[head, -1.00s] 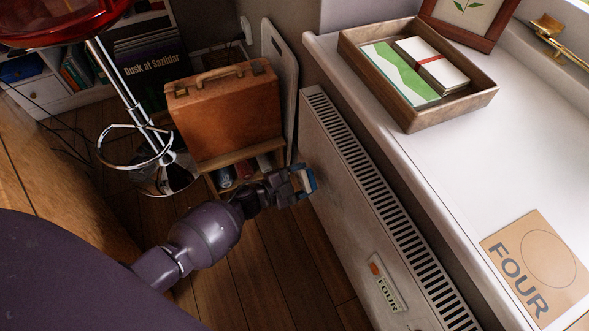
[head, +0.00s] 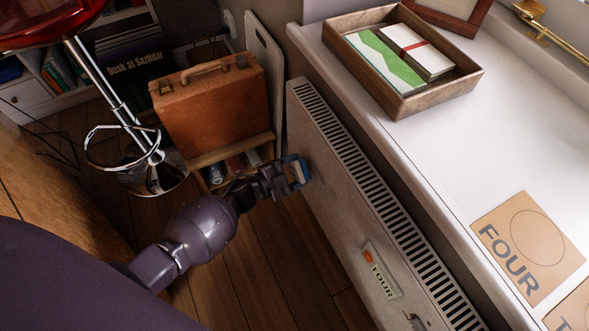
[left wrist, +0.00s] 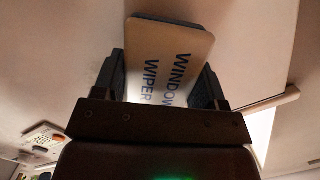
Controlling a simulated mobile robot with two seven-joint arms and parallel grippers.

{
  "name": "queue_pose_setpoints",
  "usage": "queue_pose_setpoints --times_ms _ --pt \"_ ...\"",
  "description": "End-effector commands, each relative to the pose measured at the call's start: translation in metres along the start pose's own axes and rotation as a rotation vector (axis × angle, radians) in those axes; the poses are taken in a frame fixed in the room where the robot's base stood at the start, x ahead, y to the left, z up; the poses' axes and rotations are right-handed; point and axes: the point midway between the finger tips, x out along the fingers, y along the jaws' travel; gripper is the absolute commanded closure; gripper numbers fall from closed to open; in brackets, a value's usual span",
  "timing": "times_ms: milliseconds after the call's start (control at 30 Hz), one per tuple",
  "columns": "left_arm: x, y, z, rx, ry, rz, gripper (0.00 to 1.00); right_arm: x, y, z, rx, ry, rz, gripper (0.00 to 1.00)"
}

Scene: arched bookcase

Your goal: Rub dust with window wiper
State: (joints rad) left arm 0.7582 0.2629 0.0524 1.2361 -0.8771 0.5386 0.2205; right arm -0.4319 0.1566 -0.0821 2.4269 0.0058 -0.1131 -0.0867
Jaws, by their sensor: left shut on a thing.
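My left gripper (head: 290,176) is shut on the window wiper (head: 303,171), a small block with blue and pale parts. In the left wrist view, the wiper (left wrist: 168,62) shows a pale face lettered "WINDOW WIPER" between the two dark fingers. In the head view the wiper is at the front face of the grey radiator (head: 335,215), near its far end. I cannot tell if it touches the panel. No distinct patch of dust can be made out on the dull, mottled panel. My right gripper is not in view.
A brown suitcase (head: 212,108) sits on a low wooden box (head: 228,157) beyond the gripper. A chrome-legged stool (head: 128,130) stands left. Above the radiator is a white sill (head: 425,140) with a wooden tray (head: 408,102). Wooden floor (head: 270,265) below the gripper is clear.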

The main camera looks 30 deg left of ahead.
Motion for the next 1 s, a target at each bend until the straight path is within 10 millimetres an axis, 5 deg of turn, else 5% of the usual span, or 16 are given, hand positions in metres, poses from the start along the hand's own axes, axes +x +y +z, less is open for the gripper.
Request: queue_pose_setpoints --times_ms 1000 --pt "0.017 0.000 -0.003 0.000 0.001 0.000 0.60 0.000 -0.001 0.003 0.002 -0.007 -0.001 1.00"
